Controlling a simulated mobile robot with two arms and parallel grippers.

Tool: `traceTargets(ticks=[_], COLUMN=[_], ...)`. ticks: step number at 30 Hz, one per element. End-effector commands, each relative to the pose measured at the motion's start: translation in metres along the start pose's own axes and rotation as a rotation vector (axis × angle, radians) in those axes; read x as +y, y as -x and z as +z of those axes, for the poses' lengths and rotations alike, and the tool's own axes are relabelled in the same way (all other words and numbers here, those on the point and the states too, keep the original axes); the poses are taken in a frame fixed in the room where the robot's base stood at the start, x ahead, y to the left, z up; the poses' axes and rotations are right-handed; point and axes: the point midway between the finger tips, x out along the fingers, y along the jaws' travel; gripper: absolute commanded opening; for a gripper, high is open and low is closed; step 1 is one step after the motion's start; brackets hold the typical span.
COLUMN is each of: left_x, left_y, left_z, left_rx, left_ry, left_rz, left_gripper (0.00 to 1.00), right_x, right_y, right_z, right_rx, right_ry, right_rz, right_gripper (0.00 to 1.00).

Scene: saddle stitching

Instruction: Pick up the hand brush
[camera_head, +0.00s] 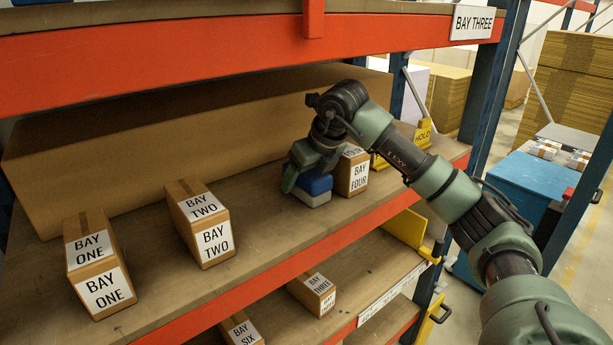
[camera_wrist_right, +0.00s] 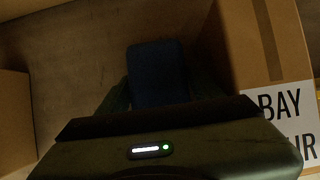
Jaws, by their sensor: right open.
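The hand brush (camera_head: 315,186) shows as a blue block with a pale grey lower part on the upper shelf, just left of the BAY FOUR box. My right gripper (camera_head: 307,170) is over it, pointing down, with a green finger at its left side. The jaws are open. In the right wrist view the blue top of the brush (camera_wrist_right: 158,72) lies between the dark fingers, which are partly hidden by the gripper body. I cannot tell whether the fingers touch it. My left gripper is not in view.
The BAY FOUR box (camera_head: 351,174) stands close on the right of the gripper. The BAY TWO box (camera_head: 202,222) and BAY ONE box (camera_head: 98,265) stand to the left. A long carton (camera_head: 150,150) lies behind. An orange beam (camera_head: 230,65) crosses above. Bare shelf lies left of the brush.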

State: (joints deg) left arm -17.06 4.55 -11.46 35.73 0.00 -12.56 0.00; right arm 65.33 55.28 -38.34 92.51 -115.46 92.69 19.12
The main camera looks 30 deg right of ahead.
Motion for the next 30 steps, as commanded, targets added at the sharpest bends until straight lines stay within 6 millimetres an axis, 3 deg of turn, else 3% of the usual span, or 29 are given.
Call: traceTargets(ticks=[21, 27, 30], left_x=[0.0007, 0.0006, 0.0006], left_y=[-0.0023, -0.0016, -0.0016], left_z=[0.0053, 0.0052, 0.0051], left_rx=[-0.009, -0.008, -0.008], left_ry=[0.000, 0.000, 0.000], left_rz=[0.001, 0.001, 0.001], left_gripper=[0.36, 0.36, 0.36], right_x=[0.0000, 0.0000, -0.0001], right_y=[-0.0074, -0.0067, -0.0062], right_z=[-0.0026, -0.0022, -0.0018], right_rx=[-0.001, 0.000, -0.001], right_ry=[0.000, 0.000, 0.000], right_rz=[0.000, 0.000, 0.000], right_gripper=[0.66, 0.10, 0.06])
